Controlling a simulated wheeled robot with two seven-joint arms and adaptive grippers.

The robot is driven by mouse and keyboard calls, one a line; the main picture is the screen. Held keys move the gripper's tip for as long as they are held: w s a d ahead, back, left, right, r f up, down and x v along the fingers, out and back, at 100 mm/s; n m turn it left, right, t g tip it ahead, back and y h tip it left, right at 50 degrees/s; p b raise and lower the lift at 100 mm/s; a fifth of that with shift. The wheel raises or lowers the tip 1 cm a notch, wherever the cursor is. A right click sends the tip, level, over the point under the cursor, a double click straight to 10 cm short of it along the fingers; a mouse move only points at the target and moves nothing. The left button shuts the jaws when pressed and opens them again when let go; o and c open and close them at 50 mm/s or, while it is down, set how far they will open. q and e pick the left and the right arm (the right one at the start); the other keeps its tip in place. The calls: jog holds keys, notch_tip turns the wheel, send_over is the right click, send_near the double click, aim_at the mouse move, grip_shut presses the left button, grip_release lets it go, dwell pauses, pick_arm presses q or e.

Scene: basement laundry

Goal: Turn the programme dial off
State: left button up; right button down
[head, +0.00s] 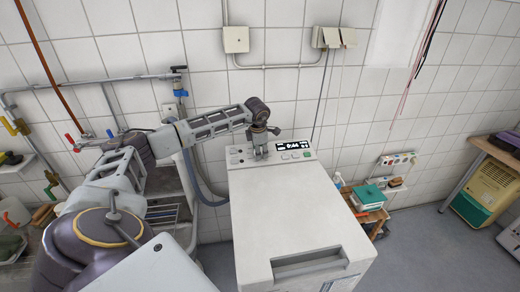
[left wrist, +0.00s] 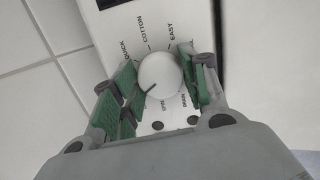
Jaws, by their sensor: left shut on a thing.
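The white washing machine (head: 290,215) stands in the middle of the head view. In the left wrist view its round white programme dial (left wrist: 159,70) has labels around it, with QUICK, COTTON and EASY along the upper side. The dial's dark pointer line points to the lower left, and the mark it points at is hidden. My left gripper (head: 259,155) reaches down onto the control panel. In the left wrist view its green-padded fingers (left wrist: 160,85) are shut on the dial from both sides. My right gripper is not in view.
The lit display (head: 292,146) reads about 0:44, with buttons beside it. A grey hose (head: 203,185) and a sink stand (head: 170,205) are left of the machine. A small wooden stand (head: 368,198) with a green box is to the right, with open floor beyond.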

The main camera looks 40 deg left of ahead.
pick_arm(q)
jog(key=shift+r+m+p, duration=0.15)
jog(key=shift+m+p, duration=0.15)
jog(key=shift+m, duration=1.5)
jog(key=shift+m+p, duration=0.35)
jog(key=shift+m, duration=0.25)
jog(key=shift+w, duration=0.1)
jog(key=shift+m, duration=0.6)
jog(key=o, duration=1)
jog(key=shift+o, duration=0.2)
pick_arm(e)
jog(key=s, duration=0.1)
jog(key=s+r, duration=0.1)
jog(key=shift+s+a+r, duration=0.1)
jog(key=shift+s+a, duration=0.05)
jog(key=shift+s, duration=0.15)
